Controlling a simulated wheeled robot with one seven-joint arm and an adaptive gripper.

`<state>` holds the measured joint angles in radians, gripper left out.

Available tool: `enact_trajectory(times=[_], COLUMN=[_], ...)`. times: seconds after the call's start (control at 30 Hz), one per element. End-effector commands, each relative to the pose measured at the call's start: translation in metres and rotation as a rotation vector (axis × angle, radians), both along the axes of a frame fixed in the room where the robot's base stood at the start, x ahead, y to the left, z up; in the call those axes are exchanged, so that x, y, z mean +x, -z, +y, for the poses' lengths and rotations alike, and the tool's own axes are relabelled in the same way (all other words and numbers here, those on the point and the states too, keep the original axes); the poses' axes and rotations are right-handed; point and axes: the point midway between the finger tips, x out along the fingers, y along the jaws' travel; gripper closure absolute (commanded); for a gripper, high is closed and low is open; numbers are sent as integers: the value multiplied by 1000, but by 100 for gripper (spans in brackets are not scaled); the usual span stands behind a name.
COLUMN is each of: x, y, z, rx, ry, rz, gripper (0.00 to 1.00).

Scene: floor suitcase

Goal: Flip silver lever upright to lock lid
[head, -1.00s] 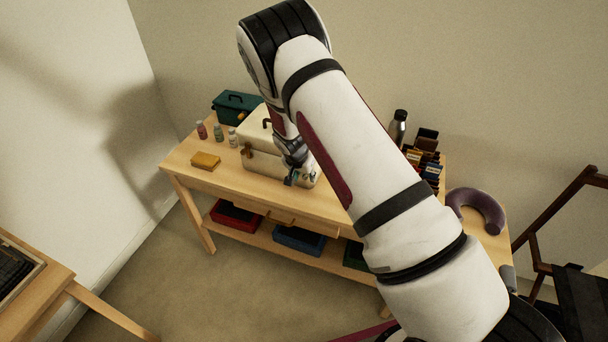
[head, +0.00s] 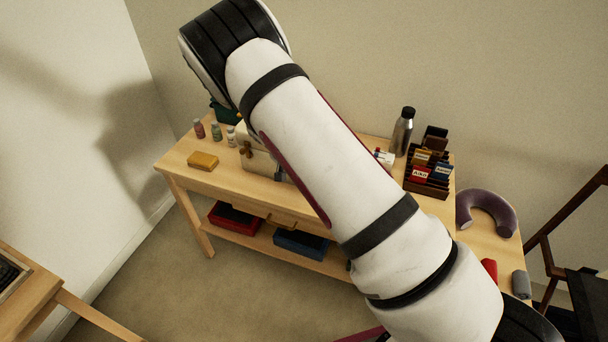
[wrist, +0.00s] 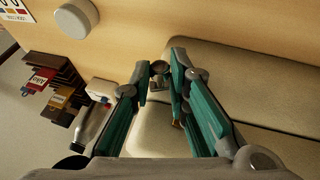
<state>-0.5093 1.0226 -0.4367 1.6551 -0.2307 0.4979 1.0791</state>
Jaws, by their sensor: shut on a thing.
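The cream case (head: 259,160) stands on the wooden bench, mostly hidden behind my arm in the head view. My gripper (wrist: 162,69), with teal pads, is shut on a small silver piece (wrist: 157,83), which looks like the silver lever, beside the case. The fingers hide part of it, and its exact tilt is unclear. My gripper is hidden in the head view.
A purple neck pillow (head: 487,210) lies farther right. Small bottles (head: 215,131) and a yellow block (head: 202,160) are at the left.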

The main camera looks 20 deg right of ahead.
Motion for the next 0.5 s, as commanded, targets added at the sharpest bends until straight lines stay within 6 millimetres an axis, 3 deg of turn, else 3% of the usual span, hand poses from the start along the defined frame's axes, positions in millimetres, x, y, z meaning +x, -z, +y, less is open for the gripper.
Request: enact_trajectory(times=[0.03,0.5], x=[8,20], y=[4,-2], z=[5,20], rx=[-35,-391], ry=[-6,-4], rz=[23,296], gripper=[100,100])
